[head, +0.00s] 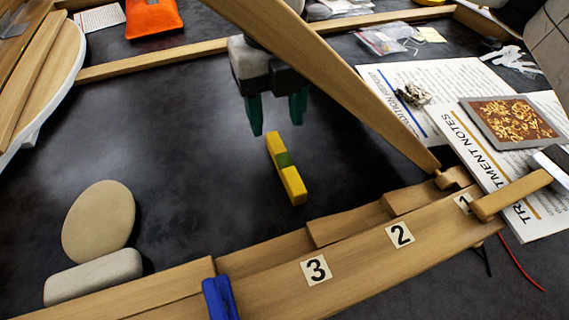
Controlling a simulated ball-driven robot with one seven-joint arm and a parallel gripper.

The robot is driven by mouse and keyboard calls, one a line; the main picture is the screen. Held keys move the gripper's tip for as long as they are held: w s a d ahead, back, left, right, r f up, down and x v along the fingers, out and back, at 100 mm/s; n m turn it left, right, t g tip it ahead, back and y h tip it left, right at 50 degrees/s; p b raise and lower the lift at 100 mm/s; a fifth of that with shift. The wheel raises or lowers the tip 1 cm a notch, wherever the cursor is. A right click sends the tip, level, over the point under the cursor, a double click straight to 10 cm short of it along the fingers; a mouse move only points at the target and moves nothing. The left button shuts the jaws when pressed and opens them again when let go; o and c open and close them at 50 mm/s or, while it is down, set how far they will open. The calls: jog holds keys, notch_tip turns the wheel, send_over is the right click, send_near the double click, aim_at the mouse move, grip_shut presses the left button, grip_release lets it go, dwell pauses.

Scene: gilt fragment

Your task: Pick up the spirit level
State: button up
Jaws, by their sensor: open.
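The spirit level (291,182) is a short yellow bar with a green middle. It lies on the dark surface inside the wooden frame, slanting from upper left to lower right. My gripper (277,118) has green fingers pointing down, apart and with nothing between them. It shows just above the far end of the level in the picture. The height of the fingertips over the surface is hard to tell.
A wooden bar (330,75) slants across beside my gripper. Numbered wooden rails (360,262) with a blue clamp (219,298) run along the front. A round beige pad (98,222) and a grey pad (93,277) lie left. Printed sheets (440,85) lie right. The dark surface left of the level is clear.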

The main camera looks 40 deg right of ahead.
aim_at(275, 139)
jog(key=f, duration=0.5)
jog(key=shift+a+b, duration=0.2)
jog(key=shift+b, duration=0.2)
grip_shut()
